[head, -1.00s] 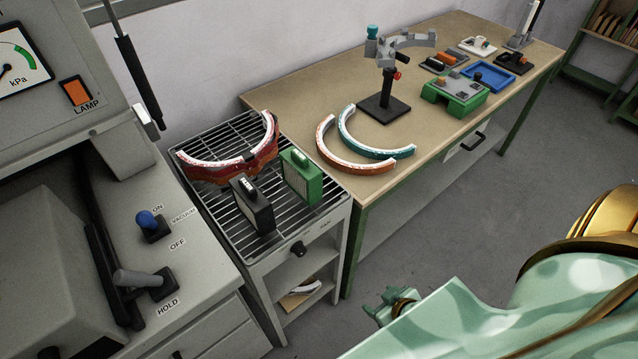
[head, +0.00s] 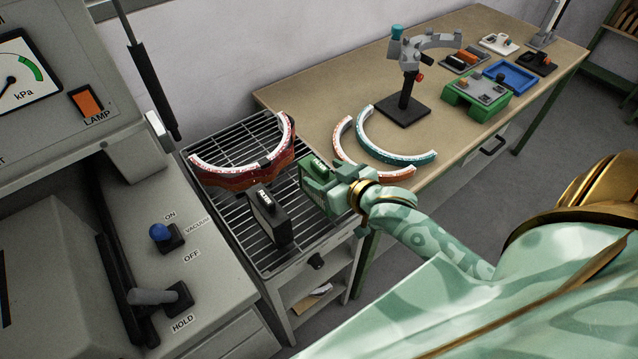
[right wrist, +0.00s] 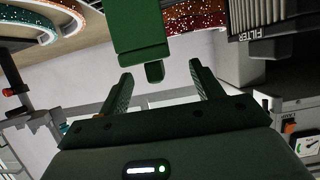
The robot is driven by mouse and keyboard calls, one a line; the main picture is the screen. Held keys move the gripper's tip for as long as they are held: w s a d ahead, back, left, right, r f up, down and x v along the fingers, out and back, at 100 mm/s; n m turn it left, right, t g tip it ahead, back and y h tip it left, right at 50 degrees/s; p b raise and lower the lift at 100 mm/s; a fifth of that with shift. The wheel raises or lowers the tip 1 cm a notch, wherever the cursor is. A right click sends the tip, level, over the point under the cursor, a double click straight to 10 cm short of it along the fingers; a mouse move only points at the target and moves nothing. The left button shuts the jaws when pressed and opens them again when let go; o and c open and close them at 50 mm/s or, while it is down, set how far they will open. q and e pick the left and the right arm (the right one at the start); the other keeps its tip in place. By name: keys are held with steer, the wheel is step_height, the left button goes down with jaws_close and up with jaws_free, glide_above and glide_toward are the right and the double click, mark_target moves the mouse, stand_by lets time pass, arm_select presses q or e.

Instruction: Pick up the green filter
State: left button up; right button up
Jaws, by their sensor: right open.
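The green filter (head: 311,187) stands on the wire-rack top of the grey cart, toward its right side. My right gripper (head: 334,180) is right up against it from the right and covers part of it. In the right wrist view the filter (right wrist: 140,32) shows as a green block with a small tab, ahead of the two fingertips. The fingers of the right gripper (right wrist: 160,72) are spread, with nothing clamped between them. The tab is near the opening; I cannot tell whether anything touches. My left gripper is not in view.
A black filter (head: 269,216) stands left of the green one, and a red glitter arc (head: 243,173) lies behind on the rack (head: 238,229). Orange (head: 385,173) and teal (head: 398,152) arcs lie on the bench (head: 312,100). A stand (head: 405,108) rises behind them.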

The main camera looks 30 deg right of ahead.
mark_target(315, 167)
steer(key=x, duration=0.1)
steer(key=b+x, duration=0.1)
steer(key=x, duration=0.3)
steer(key=shift+w+d+f+b, duration=0.15)
steer(key=shift+d+b, duration=0.1)
steer(key=shift+b, duration=0.05)
steer(key=shift+w+f, duration=0.1)
steer(key=shift+w, duration=0.1)
steer(key=shift+s, duration=0.1)
jaws_close()
